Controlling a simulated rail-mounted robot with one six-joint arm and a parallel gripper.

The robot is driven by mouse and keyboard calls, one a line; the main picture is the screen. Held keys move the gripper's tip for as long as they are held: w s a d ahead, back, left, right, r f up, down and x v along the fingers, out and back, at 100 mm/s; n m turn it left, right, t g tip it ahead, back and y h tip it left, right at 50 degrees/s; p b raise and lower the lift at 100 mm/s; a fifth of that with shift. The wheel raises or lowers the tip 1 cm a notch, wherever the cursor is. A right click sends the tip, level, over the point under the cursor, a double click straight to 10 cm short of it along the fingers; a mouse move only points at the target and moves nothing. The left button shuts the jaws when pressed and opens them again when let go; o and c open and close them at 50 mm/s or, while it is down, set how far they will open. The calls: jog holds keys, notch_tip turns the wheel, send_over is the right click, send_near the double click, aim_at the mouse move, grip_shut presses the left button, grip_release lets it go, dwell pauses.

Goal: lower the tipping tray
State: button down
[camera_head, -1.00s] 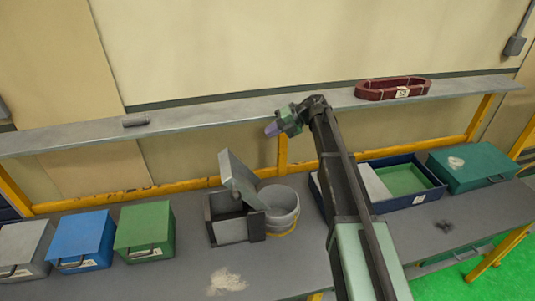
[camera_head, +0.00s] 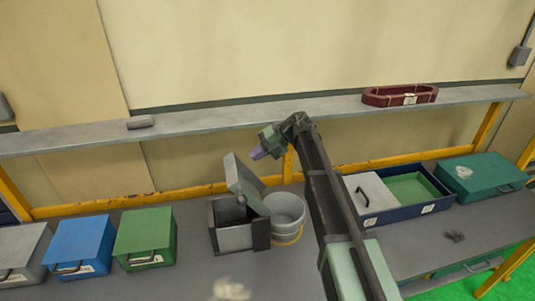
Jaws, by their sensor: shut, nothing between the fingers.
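The tipping tray appears to be the tilted grey plate (camera_head: 244,178) on top of the dark grey box (camera_head: 230,237) in the middle of the bench. The plate stands steeply tilted, and the box's inside shows in front of it. My gripper (camera_head: 255,153) is shut and empty. It is above and slightly right of the raised plate, apart from it, and points left and down.
A grey bucket (camera_head: 287,212) stands right beside the box. Green (camera_head: 146,232), blue (camera_head: 80,240) and grey bins sit at left. A blue tray (camera_head: 405,209) and teal case (camera_head: 480,172) are at right. A shelf (camera_head: 220,118) runs behind, holding a red oval ring (camera_head: 400,95).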

jog(key=shift+b+x, duration=1.2)
jog(key=shift+x, duration=1.8)
